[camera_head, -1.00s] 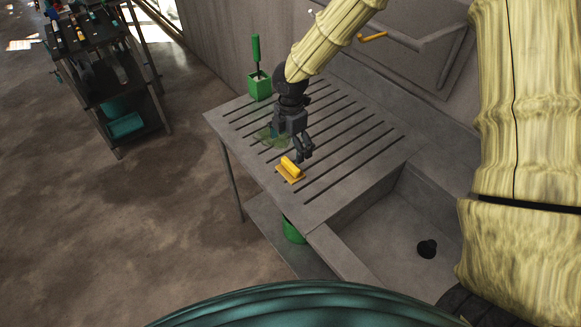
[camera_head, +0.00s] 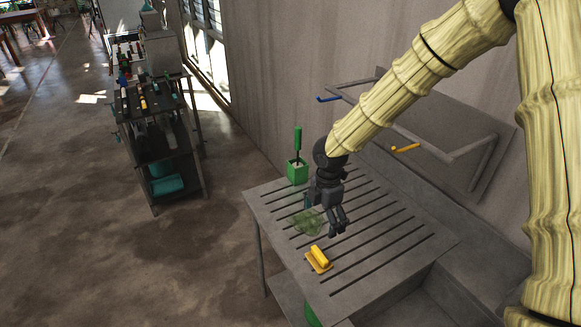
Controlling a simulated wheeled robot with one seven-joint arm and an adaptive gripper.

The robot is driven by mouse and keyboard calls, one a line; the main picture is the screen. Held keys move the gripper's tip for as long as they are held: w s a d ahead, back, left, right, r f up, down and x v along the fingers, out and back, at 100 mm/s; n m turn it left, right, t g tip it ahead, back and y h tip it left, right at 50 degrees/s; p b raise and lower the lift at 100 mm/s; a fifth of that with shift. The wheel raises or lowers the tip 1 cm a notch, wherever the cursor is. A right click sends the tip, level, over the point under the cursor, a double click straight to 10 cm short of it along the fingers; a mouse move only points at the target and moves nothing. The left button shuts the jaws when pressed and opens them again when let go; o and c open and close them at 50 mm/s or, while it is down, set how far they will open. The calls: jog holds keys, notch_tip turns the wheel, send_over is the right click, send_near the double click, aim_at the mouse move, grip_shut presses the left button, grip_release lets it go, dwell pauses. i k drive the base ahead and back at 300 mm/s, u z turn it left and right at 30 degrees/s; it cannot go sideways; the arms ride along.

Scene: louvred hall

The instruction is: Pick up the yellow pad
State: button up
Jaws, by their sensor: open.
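The yellow pad (camera_head: 319,259) lies on the slotted grey drainboard (camera_head: 386,243), near its front left edge. It looks like a flat yellow base with a raised yellow grip on top. My gripper (camera_head: 339,229) is open and empty, pointing down above the drainboard. It is behind the pad and a little to its right, apart from it. No part of the pad is hidden by the gripper.
A translucent green dish (camera_head: 307,222) sits left of my gripper. A green holder (camera_head: 297,171) with a green-handled brush stands at the back corner. A wall rack (camera_head: 440,160) is behind. A cluttered dark cart (camera_head: 160,140) stands far left.

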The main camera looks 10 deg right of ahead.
aim_at(317, 257)
jog(key=k, duration=1)
